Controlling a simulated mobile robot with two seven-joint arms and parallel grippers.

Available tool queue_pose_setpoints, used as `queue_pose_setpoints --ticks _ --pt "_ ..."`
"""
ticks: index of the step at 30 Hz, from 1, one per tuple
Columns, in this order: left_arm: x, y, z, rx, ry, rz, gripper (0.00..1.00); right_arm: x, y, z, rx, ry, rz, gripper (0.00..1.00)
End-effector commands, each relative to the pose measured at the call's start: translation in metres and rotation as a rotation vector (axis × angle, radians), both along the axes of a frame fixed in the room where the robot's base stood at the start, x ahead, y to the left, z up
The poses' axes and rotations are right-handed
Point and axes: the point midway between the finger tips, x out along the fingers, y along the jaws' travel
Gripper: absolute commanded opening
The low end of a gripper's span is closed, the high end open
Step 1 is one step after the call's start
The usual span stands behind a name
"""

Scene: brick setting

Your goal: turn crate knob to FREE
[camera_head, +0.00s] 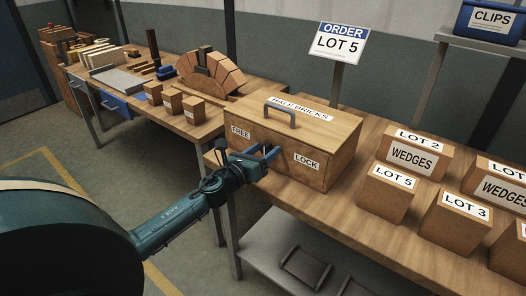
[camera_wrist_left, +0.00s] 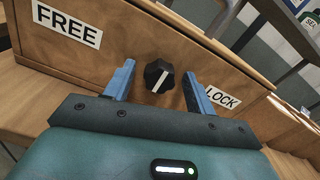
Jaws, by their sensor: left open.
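The wooden crate (camera_head: 318,139) stands on the bench, labelled HALF BRICKS on its lid, with a grey handle on top. Its front face carries a FREE label (camera_head: 241,132) at the left and a LOCK label (camera_head: 306,162) at the right. In the left wrist view the black knob (camera_wrist_left: 158,76) sits on the crate front between the FREE label (camera_wrist_left: 67,24) and the LOCK label (camera_wrist_left: 221,97). A white line marks the knob. My left gripper (camera_wrist_left: 157,84) is open, its blue fingers on either side of the knob, apart from it. In the head view my left gripper (camera_head: 262,158) hides the knob.
Small boxes labelled LOT 5 (camera_head: 387,193), LOT 3 (camera_head: 456,217) and LOT 2 (camera_head: 415,155) stand on the bench to the right. An ORDER LOT 5 sign (camera_head: 338,42) rises behind the crate. A brick arch (camera_head: 211,73) stands on the far bench. A lower shelf lies under the near bench.

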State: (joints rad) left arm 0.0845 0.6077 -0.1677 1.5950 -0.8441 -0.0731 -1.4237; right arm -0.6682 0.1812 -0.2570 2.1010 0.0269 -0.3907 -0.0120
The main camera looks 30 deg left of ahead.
Motion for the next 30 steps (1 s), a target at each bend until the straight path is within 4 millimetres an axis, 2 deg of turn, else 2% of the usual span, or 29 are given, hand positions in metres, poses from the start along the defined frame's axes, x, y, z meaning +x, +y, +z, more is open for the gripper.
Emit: queue_pose_setpoints --ticks 4,20,30 --pt "-0.0001 0.0 -0.0001 -0.001 0.0 0.0 0.54 0.0006 0.001 0.0008 0.005 0.0 -0.004 0.36" --pt "-0.0004 0.0 0.0 -0.001 0.0 0.0 0.11 0.0006 0.003 0.0018 0.01 -0.002 -0.003 0.36" --pt "-0.0004 0.0003 0.0002 -0.056 0.005 0.001 0.11 -0.0001 0.0018 0.0022 0.002 -0.003 0.004 0.36"
